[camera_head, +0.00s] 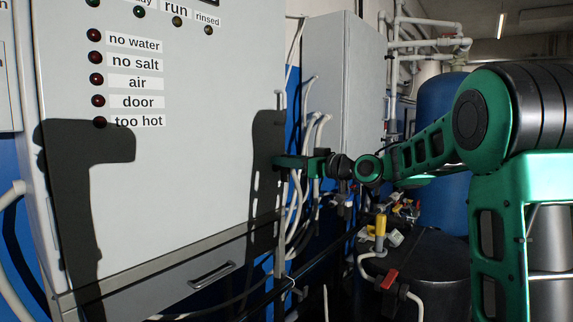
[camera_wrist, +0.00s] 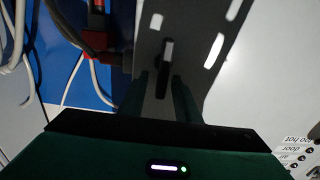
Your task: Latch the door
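The door is the large pale grey front of a cabinet (camera_head: 205,120), in the head view, and looks flush with its frame. In the wrist view its bright surface (camera_wrist: 262,75) fills the right side. A small upright dark handle (camera_wrist: 167,54), apparently the latch, is on the shaded strip near the door's edge. My gripper (camera_head: 279,162) is at the cabinet's right edge. In the wrist view its two fingers (camera_wrist: 165,85) are apart, with the handle at or just beyond the gap between their tips. I cannot tell whether they touch it. In the head view the latch is not clear.
Indicator lamps with labels, including "door" (camera_head: 138,102), are on the cabinet; all look dark. A drawer handle (camera_head: 212,275) is below. Cables (camera_head: 298,205) hang right of the cabinet, near my gripper. A second grey cabinet (camera_head: 342,85), pipes and a black tank (camera_head: 432,262) stand further right.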

